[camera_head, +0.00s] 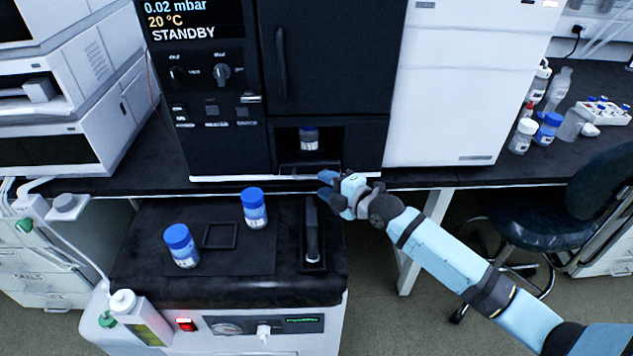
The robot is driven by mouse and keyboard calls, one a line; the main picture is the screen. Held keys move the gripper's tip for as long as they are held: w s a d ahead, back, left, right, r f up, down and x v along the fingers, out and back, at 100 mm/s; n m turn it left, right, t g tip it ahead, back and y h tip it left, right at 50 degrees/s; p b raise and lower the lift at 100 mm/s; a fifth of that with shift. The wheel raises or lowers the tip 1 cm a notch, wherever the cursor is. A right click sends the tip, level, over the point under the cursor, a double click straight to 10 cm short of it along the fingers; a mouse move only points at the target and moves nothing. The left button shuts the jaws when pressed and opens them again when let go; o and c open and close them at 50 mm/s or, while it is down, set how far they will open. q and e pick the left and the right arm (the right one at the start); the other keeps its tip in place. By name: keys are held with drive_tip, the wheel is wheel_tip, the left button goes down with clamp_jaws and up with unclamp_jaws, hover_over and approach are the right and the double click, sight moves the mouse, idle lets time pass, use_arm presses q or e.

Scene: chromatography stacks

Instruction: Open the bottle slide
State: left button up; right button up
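The bottle slide (311,166) is at the bottom of the black instrument, under a dark recess. A small bottle with a dark cap (309,139) stands in the recess above it. My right gripper (327,184) reaches in from the right, its blue fingers just in front of and below the slide's right part. I cannot tell whether it touches the slide, or whether its fingers are open or shut. My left gripper is not in view.
Two blue-capped bottles (254,208) (181,246) stand on the black-topped cart (140,279) below, beside a black handled tool (312,232) in a holder. A white cabinet (450,90) stands right of the instrument. A dark chair (560,212) is at the right.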

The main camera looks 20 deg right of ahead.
sight(314, 179)
drive_tip(key=shift+x, duration=1.75)
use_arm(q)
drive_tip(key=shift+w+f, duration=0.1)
